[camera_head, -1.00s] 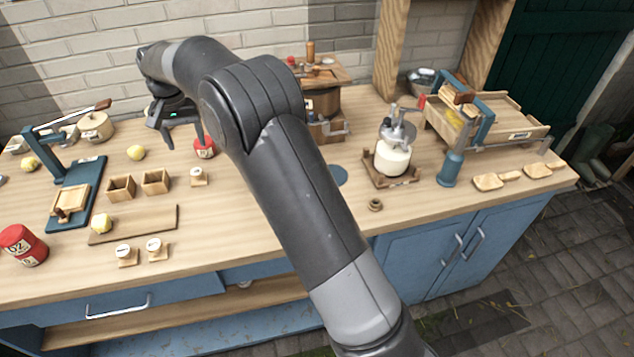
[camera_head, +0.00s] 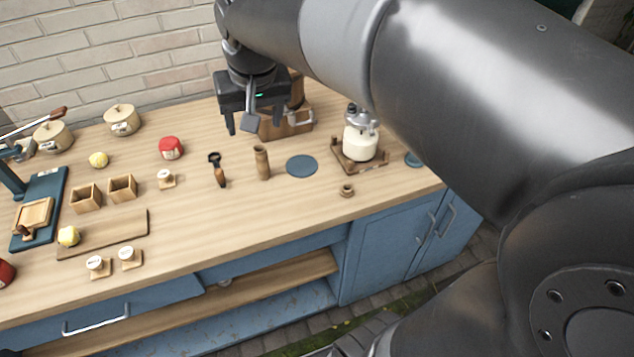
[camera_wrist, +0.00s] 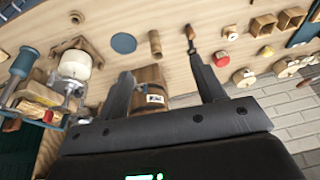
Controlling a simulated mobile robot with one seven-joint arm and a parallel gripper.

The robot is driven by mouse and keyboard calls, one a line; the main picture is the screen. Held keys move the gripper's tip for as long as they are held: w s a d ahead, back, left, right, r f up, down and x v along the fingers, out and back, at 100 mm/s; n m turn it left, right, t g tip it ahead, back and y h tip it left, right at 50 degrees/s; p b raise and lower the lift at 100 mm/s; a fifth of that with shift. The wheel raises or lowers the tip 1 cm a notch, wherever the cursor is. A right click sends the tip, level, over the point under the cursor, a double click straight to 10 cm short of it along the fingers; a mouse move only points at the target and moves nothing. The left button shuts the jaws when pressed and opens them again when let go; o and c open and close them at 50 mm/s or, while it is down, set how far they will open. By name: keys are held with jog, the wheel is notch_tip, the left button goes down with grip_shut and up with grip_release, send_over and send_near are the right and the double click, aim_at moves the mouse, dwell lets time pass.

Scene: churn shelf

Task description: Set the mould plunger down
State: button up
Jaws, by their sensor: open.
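My gripper (camera_head: 257,126) is open and empty above the back of the counter, in front of the wooden churn box. In the wrist view its two fingers (camera_wrist: 161,68) are spread wide with nothing held between them. A turned wooden piece (camera_head: 262,163), likely the mould plunger, stands on the counter in front of my gripper, apart from it. It also shows in the wrist view (camera_wrist: 155,42), beyond the fingertips. A dark-headed tool with a wooden handle (camera_head: 218,170) lies to its left. I cannot be sure which of the two is the plunger.
A blue disc (camera_head: 302,166) lies right of the wooden piece. A glass jar churn (camera_head: 360,143) stands on a wooden base. Two open wooden boxes (camera_head: 122,187), a red tin (camera_head: 171,148) and a board (camera_head: 103,233) are at left. The front middle of the counter is clear.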

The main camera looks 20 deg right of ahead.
jog(key=s+d+f+t, duration=0.1)
jog(key=s+d+f, duration=0.1)
jog(key=s, duration=0.5)
jog(key=s+d+f+t, duration=0.1)
jog(key=s+d+f, duration=0.2)
jog(key=s, duration=0.5)
jog(key=shift+s+d+f+h, duration=0.2)
jog(key=shift+d+h, duration=0.1)
jog(key=shift+d, duration=0.3)
